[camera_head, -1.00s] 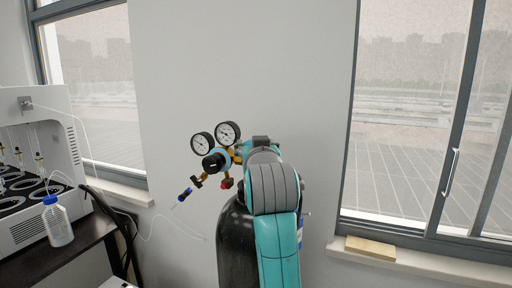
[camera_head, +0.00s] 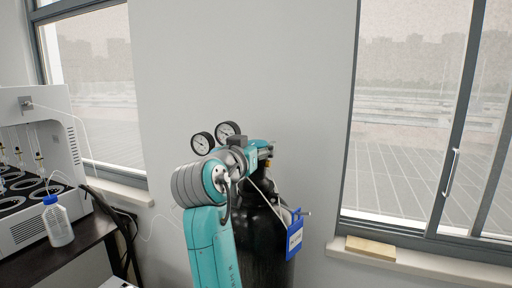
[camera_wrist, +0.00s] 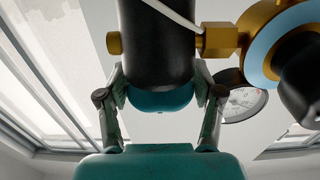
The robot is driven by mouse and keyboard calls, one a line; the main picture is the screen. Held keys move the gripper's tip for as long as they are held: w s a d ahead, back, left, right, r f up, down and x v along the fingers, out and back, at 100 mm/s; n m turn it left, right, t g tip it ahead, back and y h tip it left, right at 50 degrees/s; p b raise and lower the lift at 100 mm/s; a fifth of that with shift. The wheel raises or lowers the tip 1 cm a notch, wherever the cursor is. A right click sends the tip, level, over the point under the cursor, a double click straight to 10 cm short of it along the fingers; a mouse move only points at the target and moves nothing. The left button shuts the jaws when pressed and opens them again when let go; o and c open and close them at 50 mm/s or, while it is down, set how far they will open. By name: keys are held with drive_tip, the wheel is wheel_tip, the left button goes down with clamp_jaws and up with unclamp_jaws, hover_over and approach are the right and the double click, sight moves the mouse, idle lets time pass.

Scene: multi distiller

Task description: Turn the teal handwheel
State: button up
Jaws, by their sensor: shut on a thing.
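The teal handwheel (camera_wrist: 158,100) caps the end of a dark valve body in the wrist view. My gripper (camera_wrist: 161,88) is shut on it, with one finger on each side of its rim. In the head view my arm reaches over the top of the black gas cylinder (camera_head: 262,240), and my gripper (camera_head: 260,146) shows as a small teal part there. The handwheel cannot be made out in that view.
Two pressure gauges (camera_head: 202,143) stand left of my wrist; one gauge (camera_wrist: 243,101) shows near the right finger. A bench with a white machine (camera_head: 40,150) and a bottle (camera_head: 57,223) is at left. Windows flank the wall.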

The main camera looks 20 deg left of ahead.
drive_tip(key=shift+f, duration=0.1)
drive_tip(key=o, duration=1)
drive_tip(key=s, duration=0.8)
drive_tip(key=shift+a, duration=0.15)
